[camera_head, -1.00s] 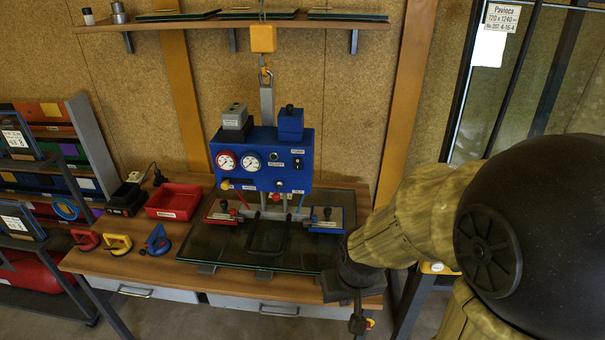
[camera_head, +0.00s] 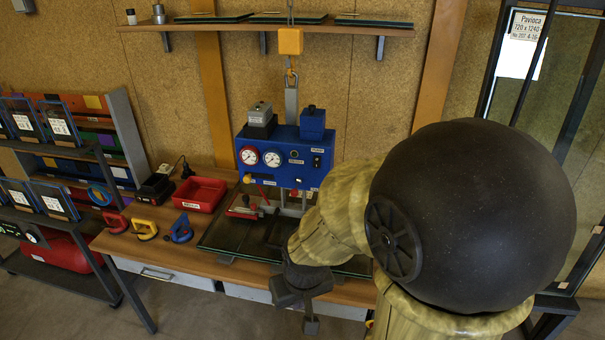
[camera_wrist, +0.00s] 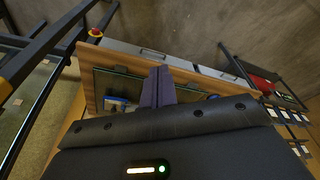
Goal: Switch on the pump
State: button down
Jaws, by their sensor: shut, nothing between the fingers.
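The blue pump unit (camera_head: 283,158) hangs from a yellow hoist block (camera_head: 290,41) above the bench. Its front has a red-rimmed gauge (camera_head: 249,155), a white gauge (camera_head: 272,157) and a black switch (camera_head: 317,161) at the right. I cannot tell the switch's position. My gripper (camera_head: 311,326) points down in front of the bench edge, below and apart from the unit. Its fingers are shut and empty; they also show in the wrist view (camera_wrist: 158,88). My arm hides the right part of the lifting frame below the unit.
A dark glass pane (camera_head: 225,235) lies on the wooden bench (camera_head: 150,246). A red tray (camera_head: 199,194) and red, yellow and blue suction cups (camera_head: 181,230) are at its left. A rack (camera_head: 75,150) stands farther left. A shelf (camera_head: 350,29) runs above.

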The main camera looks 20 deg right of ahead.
jog(key=shift+a, duration=0.15)
jog(key=w+d+r+n+t+y+b, duration=0.1)
jog(key=w+d+r+n+t+b, duration=0.1)
jog(key=w+d+n+t, duration=0.5)
jog(key=w+d+r+n+t+y+b, duration=0.2)
jog(key=w+d+n+t, duration=0.5)
jog(key=w+d+n, duration=0.5)
jog(key=w+d, duration=0.2)
jog(key=w, duration=0.2)
jog(key=shift+w+d+r+y, duration=0.2)
jog(key=shift+w+d+y, duration=0.1)
jog(key=shift+w+d, duration=0.1)
